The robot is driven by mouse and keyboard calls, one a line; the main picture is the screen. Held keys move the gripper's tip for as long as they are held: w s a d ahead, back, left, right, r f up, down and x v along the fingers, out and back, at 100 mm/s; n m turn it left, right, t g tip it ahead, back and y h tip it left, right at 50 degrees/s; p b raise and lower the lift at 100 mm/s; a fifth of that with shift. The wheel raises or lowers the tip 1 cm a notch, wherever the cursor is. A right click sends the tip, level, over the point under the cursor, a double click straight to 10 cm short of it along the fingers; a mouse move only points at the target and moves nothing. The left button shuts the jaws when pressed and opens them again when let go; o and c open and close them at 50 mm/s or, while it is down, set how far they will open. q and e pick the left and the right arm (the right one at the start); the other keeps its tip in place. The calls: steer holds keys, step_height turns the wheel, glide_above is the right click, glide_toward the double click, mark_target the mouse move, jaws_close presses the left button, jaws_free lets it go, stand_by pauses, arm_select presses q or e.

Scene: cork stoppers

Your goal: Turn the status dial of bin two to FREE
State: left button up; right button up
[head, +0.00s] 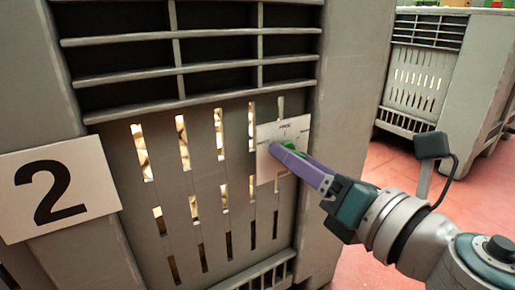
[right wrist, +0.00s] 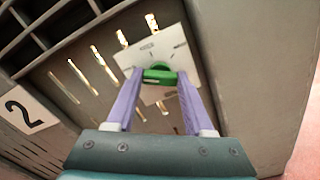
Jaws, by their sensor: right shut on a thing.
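Bin two (head: 352,100) is a large grey slatted bin with a white plate bearing a black 2 (head: 58,188) at the left. A white dial plate (head: 297,129) is fixed to its slatted front, with small print that I cannot read surely. The green status dial (right wrist: 158,76) sits on this plate. My right gripper (right wrist: 157,72) has its purple fingers on either side of the dial and is shut on it. In the head view the gripper (head: 280,150) hides most of the dial. The dial's pointing direction is unclear. My left gripper is not in view.
Another grey bin (head: 480,75) stands behind at the upper right, with coloured things on its top. Reddish floor (head: 390,165) is clear between the bins. Horizontal bars (head: 190,69) run across the upper front of bin two.

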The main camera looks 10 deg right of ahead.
jaws_close()
steer(key=shift+r, duration=0.1)
steer(key=shift+m+p, duration=2.45)
steer(key=shift+m, duration=3.35)
